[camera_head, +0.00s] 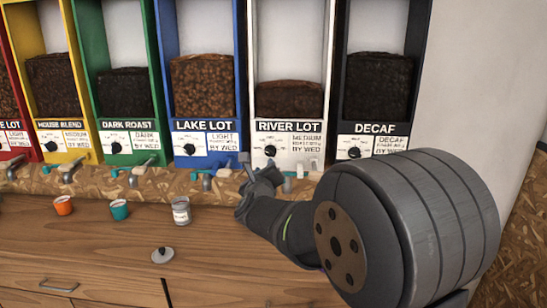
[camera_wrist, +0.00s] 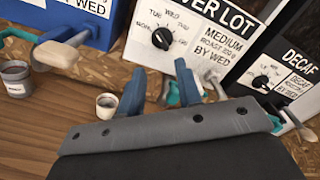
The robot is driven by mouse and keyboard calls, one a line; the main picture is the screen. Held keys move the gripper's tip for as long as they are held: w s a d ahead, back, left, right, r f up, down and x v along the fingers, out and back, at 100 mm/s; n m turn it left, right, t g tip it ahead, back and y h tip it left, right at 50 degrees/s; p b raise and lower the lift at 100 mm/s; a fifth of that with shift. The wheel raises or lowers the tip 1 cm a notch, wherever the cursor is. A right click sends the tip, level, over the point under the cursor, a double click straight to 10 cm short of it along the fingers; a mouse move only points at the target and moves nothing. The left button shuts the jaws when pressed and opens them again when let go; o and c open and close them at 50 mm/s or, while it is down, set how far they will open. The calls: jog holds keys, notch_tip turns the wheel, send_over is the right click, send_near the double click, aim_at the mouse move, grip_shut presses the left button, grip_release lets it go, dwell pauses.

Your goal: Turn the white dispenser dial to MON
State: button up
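The white dispenser (camera_head: 289,100), labelled RIVER LOT, stands between the blue and black ones. Its round black dial (camera_head: 270,151) is on the front panel, left of a MEDIUM label. In the wrist view the dial (camera_wrist: 162,38) has small day marks around it, TUE at its upper left; its exact pointer setting is hard to read. My gripper (camera_head: 257,167) is just below the dial in the head view. In the wrist view its two blue fingers (camera_wrist: 160,84) are apart with nothing between them, and the dial lies beyond their tips, not touched.
The blue dispenser (camera_head: 206,90) and black DECAF dispenser (camera_head: 377,92) flank the white one. Spouts and handles (camera_head: 207,174) project below the row. A grey labelled jar (camera_head: 181,211), orange cup (camera_head: 63,205), teal cup (camera_head: 119,209) and lid (camera_head: 163,255) are on the wooden counter (camera_head: 100,245).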

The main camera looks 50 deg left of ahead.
aim_at(270, 154)
jog(key=s+d+n, duration=0.4)
jog(key=d, duration=0.1)
jog(key=x, duration=1.7)
jog(key=shift+w+f, duration=0.1)
jog(key=shift+f, duration=0.3)
grip_shut()
